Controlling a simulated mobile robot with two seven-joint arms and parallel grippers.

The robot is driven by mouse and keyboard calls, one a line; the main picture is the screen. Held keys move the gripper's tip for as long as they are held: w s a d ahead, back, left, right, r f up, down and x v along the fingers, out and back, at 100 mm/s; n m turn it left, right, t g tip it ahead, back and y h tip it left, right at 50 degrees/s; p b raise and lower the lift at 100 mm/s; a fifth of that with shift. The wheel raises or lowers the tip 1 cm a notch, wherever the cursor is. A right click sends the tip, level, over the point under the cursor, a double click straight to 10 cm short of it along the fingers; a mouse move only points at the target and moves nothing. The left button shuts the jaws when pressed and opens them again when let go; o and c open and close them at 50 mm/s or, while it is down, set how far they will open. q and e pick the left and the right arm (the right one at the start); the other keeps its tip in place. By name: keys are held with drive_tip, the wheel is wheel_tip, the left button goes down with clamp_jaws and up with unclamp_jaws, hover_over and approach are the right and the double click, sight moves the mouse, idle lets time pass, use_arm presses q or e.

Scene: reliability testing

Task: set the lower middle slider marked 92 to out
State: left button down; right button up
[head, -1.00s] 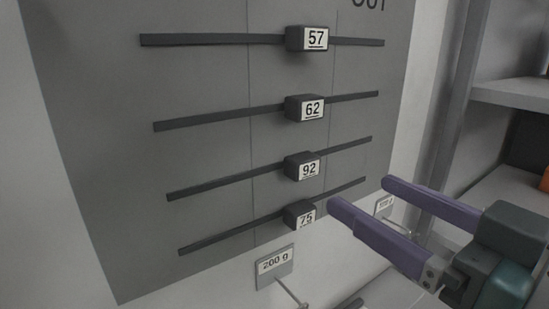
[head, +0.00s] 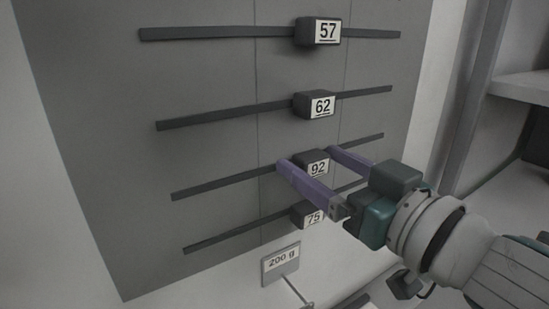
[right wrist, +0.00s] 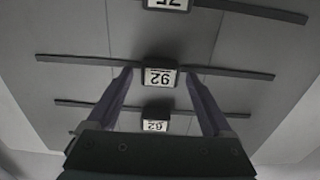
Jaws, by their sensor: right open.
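The slider marked 92 (head: 317,167) is a dark block with a white label, near the middle of its dark rail on the grey panel (head: 110,90). My right gripper (head: 307,156) is open, with one purple finger to the left of the block and one to its right. In the right wrist view the slider marked 92 (right wrist: 160,76) appears upside down between the two fingertips (right wrist: 158,74). I cannot tell whether either finger touches it. My left gripper is not in view.
Sliders marked 57 (head: 318,31) and 62 (head: 315,104) sit above, and slider 75 (head: 308,215) sits close below, partly behind my gripper. Shelves (head: 520,85) stand at the right.

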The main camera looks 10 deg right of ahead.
clamp_jaws()
idle(0.8)
